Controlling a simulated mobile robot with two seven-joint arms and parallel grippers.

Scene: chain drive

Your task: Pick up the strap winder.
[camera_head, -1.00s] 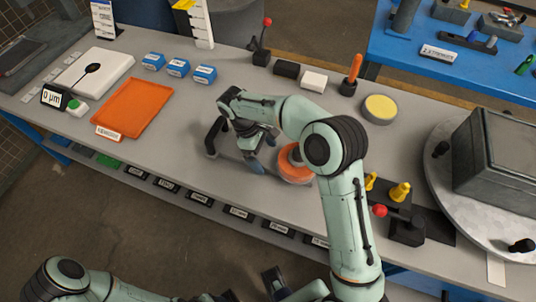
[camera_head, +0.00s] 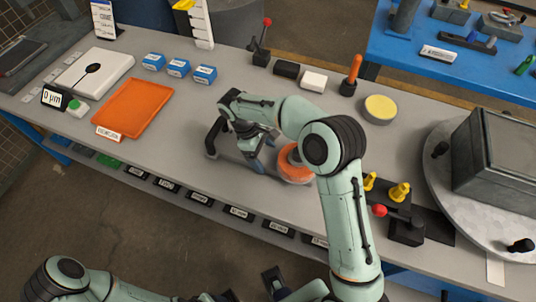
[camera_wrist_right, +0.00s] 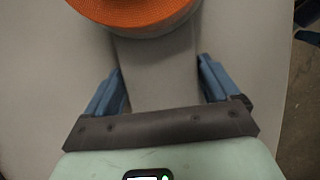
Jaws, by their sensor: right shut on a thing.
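The strap winder (camera_head: 293,171) lies on the grey bench in the head view, with an orange spool at its right end and a dark handle at its left end. My right gripper (camera_head: 262,155) reaches down over its grey middle and is shut on it. In the right wrist view the blue fingers (camera_wrist_right: 160,88) stand on either side of the grey body, and the orange spool (camera_wrist_right: 135,12) shows at the top. My right arm hides part of the winder. My left arm shows at the bottom left of the head view; its jaws cannot be made out.
An orange tray (camera_head: 136,106), a white plate (camera_head: 93,72) and several blue boxes (camera_head: 178,67) are at the left. A yellow-topped disc (camera_head: 380,108) lies behind my right arm. A round turntable (camera_head: 440,180) bearing a grey box is at the right.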

